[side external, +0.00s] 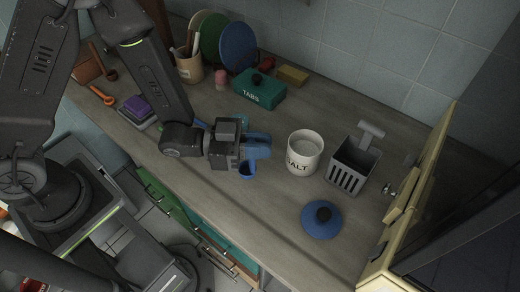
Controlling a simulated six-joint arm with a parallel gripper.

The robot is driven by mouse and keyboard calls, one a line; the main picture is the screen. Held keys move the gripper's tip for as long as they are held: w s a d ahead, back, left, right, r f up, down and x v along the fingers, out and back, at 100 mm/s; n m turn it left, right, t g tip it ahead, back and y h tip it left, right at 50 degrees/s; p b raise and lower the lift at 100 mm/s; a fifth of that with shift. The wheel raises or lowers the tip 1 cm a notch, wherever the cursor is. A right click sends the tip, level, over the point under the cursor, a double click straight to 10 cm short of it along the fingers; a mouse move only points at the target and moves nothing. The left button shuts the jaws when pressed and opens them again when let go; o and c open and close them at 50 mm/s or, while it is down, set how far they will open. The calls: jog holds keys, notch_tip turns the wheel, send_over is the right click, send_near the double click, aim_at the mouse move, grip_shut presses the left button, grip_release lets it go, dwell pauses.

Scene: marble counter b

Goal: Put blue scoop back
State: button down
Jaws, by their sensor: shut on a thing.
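My gripper (257,146) is over the counter, left of the salt jar. It is shut on the blue scoop (246,172), whose small cup hangs below the fingers; its handle is mostly hidden by the gripper. The white jar marked SALT (304,153) stands upright with its top open and pale contents showing. A round blue lid with a black knob (321,221) lies on the counter in front of the jar. The scoop is apart from the jar.
A grey slotted caddy (347,174) stands right of the jar, near an open yellow cabinet door (432,165). A teal TABS box (260,91), yellow sponge (293,75), plates (238,47) and utensil crock (190,68) line the back. The front counter left of the lid is clear.

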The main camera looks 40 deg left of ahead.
jog(key=shift+f, duration=1.25)
jog(key=c, duration=1.1)
grip_release()
